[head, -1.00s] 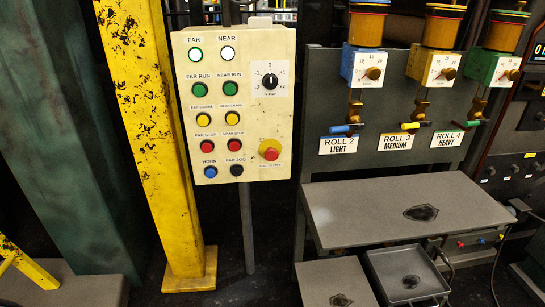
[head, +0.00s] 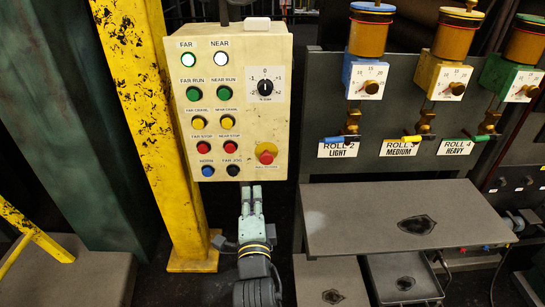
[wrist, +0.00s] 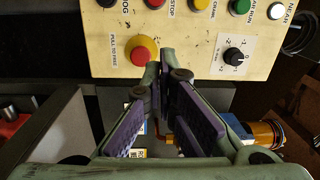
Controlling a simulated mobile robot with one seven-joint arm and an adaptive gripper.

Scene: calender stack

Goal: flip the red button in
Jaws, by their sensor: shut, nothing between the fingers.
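The cream control panel (head: 240,60) carries a red mushroom button (head: 266,154) on a yellow collar at its lower right. In the wrist view the red button (wrist: 138,56) shows near the panel's edge, beside a "pull to free" label. Two flatter red buttons sit to its left in the head view, far stop (head: 203,148) and near stop (head: 230,147). My gripper (head: 251,190) is shut and empty, just below the panel's lower edge in the head view. In the wrist view my gripper (wrist: 160,68) has its fingertips close to the mushroom button; contact cannot be told.
A black rotary knob (head: 265,87) sits above the red button. A yellow post (head: 160,130) stands left of the panel. Right of it are a grey table (head: 350,210) and several roll valves with coloured handles.

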